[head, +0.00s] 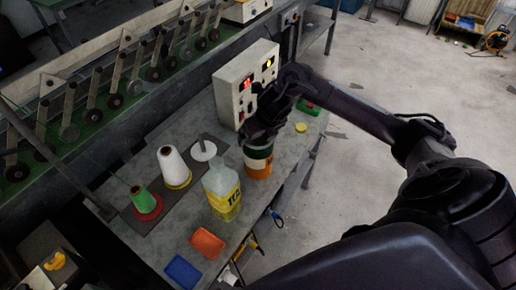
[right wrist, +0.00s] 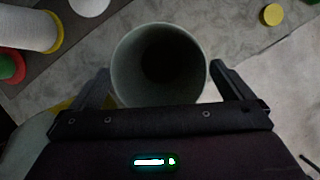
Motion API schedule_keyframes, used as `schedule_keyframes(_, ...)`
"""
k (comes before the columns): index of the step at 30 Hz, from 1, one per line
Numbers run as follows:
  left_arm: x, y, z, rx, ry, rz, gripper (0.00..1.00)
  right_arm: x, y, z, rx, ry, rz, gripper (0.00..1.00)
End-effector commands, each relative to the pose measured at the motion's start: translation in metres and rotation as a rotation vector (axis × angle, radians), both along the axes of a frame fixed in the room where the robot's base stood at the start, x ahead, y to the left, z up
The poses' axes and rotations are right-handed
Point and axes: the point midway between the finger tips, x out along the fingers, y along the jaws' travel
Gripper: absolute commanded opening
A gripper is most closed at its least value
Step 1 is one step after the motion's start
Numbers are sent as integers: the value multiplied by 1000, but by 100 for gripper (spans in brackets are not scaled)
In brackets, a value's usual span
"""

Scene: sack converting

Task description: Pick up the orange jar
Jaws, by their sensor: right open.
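The orange jar (head: 258,170) stands upright on the grey bench, with an orange lower part, a pale band and a dark upper part. My right gripper (head: 258,140) is at its top and hides part of it. In the right wrist view the jar (right wrist: 160,62) shows from above as a round, open, grey-green mouth. The open fingers of my right gripper (right wrist: 160,72) lie on either side of it. I cannot tell whether they touch it. My left gripper is not in view.
A clear bottle with a yellow label (head: 222,192) stands close left of the jar. Thread cones, white (head: 174,165) and green (head: 143,200), are further left. A control box (head: 240,88) stands behind.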

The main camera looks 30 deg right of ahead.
Motion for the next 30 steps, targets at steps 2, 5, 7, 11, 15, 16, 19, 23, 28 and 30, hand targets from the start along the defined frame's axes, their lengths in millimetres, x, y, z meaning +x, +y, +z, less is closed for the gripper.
schedule_keyframes(2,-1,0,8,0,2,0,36,3,1,-11,3,6,-2,100)
schedule_keyframes(5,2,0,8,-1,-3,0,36,9,0,-23,3,3,-1,100)
schedule_keyframes(7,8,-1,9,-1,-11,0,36,11,0,-27,1,2,-1,100)
schedule_keyframes(11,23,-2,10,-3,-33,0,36,12,0,-29,0,0,0,100)
schedule_keyframes(15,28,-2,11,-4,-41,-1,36,11,0,-29,0,0,1,96)
schedule_keyframes(16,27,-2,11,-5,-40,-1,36,11,0,-29,0,0,0,92)
schedule_keyframes(19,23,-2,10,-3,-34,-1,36,12,0,-29,0,0,0,79)
schedule_keyframes(23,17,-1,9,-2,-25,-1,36,12,0,-29,0,0,0,62)
schedule_keyframes(28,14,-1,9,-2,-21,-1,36,12,0,-28,0,-1,0,43)
schedule_keyframes(30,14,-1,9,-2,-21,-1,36,12,0,-28,0,-2,0,43)
